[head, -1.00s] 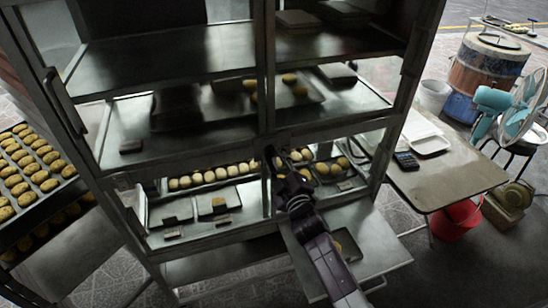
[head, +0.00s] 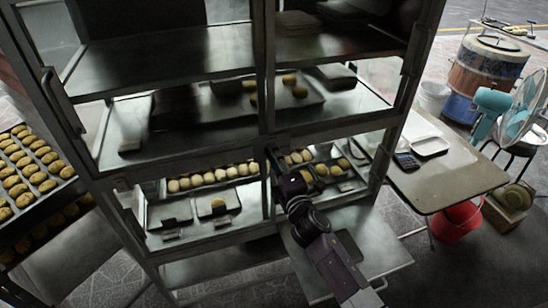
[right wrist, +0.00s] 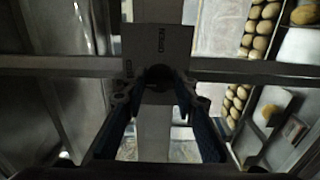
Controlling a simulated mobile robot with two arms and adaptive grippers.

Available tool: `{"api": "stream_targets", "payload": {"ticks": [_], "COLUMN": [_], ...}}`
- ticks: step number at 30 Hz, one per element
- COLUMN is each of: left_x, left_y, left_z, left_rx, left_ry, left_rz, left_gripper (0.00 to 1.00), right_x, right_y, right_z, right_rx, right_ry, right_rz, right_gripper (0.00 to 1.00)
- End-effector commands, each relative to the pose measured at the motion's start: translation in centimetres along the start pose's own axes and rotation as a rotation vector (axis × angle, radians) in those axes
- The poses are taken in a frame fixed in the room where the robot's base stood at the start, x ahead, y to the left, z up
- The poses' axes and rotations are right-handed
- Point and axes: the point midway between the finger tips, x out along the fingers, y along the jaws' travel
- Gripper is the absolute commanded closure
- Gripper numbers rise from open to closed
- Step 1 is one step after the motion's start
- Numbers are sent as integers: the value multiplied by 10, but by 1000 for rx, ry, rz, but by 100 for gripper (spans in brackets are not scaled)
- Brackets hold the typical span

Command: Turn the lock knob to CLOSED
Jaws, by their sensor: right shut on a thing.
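The lock knob (right wrist: 159,72) is a small dark round piece on the cabinet's central post, partly hidden between my right gripper's fingers in the right wrist view. Behind it is a grey plate (right wrist: 143,42) with small lettering turned sideways, which seems to read CLOSED. The knob's exact angle is too dark to tell. My right gripper (right wrist: 158,92) is shut on the knob, one finger on each side. In the head view my right gripper (head: 273,156) is at the central post, by the bun shelf. My left gripper is not in view.
The metal cabinet (head: 190,137) has shelves with trays of buns. An open panel (head: 375,247) juts out at its lower right, below my right arm. A table (head: 450,180) stands to the right, a bread tray (head: 38,180) to the left.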

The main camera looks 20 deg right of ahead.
Motion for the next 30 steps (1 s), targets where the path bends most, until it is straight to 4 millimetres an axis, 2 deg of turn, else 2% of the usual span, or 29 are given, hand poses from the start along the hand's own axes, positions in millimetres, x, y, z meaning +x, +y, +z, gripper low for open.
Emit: {"api": "stream_targets", "payload": {"ticks": [16,17,21,30], "left_x": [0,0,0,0], "left_y": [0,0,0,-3], "left_z": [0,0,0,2], "left_rx": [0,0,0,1], "left_ry": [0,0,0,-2], "left_rz": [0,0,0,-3], "left_gripper": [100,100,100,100], "right_x": [0,0,0,-1], "right_y": [-1,-1,-1,0], "right_z": [0,0,0,0], "right_rx": [-26,-26,-25,-23], "right_ry": [0,0,0,0], "right_rz": [-2,-2,-2,-1], "right_gripper": [98,71,56,56]}}
